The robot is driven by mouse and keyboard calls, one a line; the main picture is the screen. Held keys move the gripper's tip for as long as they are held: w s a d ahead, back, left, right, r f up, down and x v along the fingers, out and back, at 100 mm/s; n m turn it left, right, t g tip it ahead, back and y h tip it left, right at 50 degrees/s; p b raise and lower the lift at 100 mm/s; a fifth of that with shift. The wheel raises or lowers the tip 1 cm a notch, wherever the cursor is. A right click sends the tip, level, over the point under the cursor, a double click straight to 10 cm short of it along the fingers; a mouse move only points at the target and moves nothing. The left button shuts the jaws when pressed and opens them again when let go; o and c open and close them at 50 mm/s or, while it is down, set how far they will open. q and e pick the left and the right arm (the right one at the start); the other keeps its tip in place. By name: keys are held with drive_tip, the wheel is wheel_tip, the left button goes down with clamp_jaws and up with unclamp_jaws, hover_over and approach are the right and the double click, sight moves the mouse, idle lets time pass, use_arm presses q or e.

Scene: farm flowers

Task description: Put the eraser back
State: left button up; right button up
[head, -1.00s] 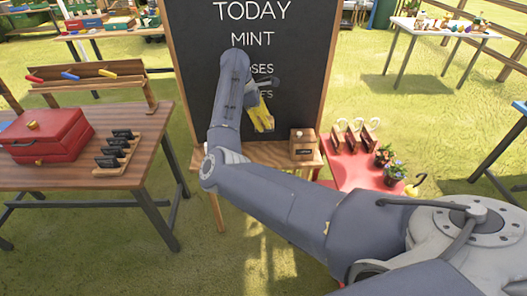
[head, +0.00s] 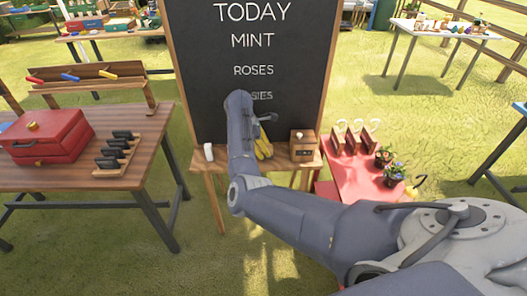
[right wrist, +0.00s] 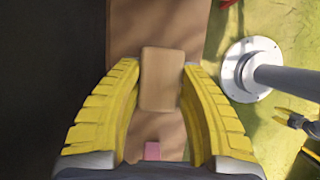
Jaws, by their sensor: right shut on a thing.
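My right gripper (head: 263,148) is low in front of the chalkboard (head: 250,70), just above its wooden ledge (head: 228,166) and left of a small wooden box. In the right wrist view, the yellow fingertips (right wrist: 160,72) are shut on a tan rounded block, the eraser (right wrist: 160,90). The ledge (right wrist: 155,30) lies beneath it; I cannot tell whether they touch. In the head view my arm and fingers hide the eraser. A dark and yellow part at the wrist view's right edge (right wrist: 300,130) may be my left gripper; its state is unclear.
The small wooden box (head: 303,146) stands on the ledge's right part. A white object (head: 208,152) stands at its left end. A pink piece (right wrist: 153,151) shows between the fingers. A red table (head: 365,183) with potted flowers is to the right; a wooden table (head: 60,172) is left.

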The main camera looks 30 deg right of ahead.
drive_tip(key=shift+f, duration=0.5)
drive_tip(key=shift+f, duration=0.1)
drive_tip(key=o, duration=1.2)
drive_tip(key=shift+c, duration=0.2)
drive_tip(key=v, duration=1.2)
drive_tip(key=shift+s, duration=0.1)
